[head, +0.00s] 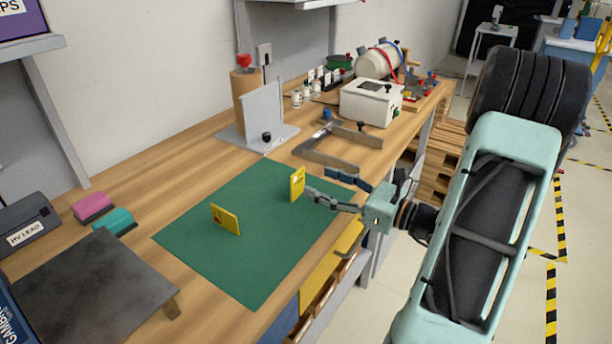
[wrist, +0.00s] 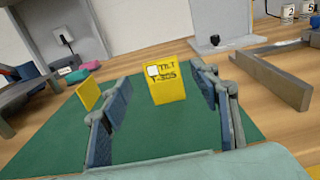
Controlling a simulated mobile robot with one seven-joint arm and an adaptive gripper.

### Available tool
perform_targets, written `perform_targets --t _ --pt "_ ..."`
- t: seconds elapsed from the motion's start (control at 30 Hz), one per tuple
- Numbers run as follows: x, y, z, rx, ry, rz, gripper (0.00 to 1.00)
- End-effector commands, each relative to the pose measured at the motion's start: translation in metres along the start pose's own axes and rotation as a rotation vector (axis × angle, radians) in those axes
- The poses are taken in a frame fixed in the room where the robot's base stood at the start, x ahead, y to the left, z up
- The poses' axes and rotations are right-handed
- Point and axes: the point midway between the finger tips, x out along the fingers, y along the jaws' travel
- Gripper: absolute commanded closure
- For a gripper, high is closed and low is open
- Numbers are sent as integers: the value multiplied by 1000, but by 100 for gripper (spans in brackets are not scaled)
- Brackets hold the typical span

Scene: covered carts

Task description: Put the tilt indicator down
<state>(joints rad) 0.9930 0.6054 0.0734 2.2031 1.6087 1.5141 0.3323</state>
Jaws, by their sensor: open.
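The tilt indicator (head: 297,185) is a small yellow plate standing upright on the green mat (head: 250,265). In the wrist view its face (wrist: 166,88) reads "TILT T-305" beside a white square. My gripper (head: 315,184) is open, at the right side of the indicator in the head view. In the wrist view the fingers (wrist: 162,88) are spread wide, and the indicator shows in the gap, ahead of or just between the fingertips, with clear space on both sides. A second yellow plate (head: 226,219) stands on the mat to the left; it also shows in the wrist view (wrist: 87,95).
A grey angled metal frame (head: 335,155) lies on the wooden bench behind the mat. A grey bracket (head: 262,118) and a white box (head: 371,103) stand farther back. Pink (head: 92,206) and teal (head: 113,222) blocks and a dark plate (head: 95,285) are at left. Much of the mat is bare.

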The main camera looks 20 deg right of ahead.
Motion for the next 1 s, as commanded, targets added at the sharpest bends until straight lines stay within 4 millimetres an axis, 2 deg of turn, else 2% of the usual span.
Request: perform_targets --t 0.1,0.3,0.87,1.0 --pt "-22 0 0 0 0 -2 44" --pt "-40 0 0 0 -1 0 44" --pt "-43 0 0 -1 0 2 44" --pt "-43 7 -3 -31 35 33 44"
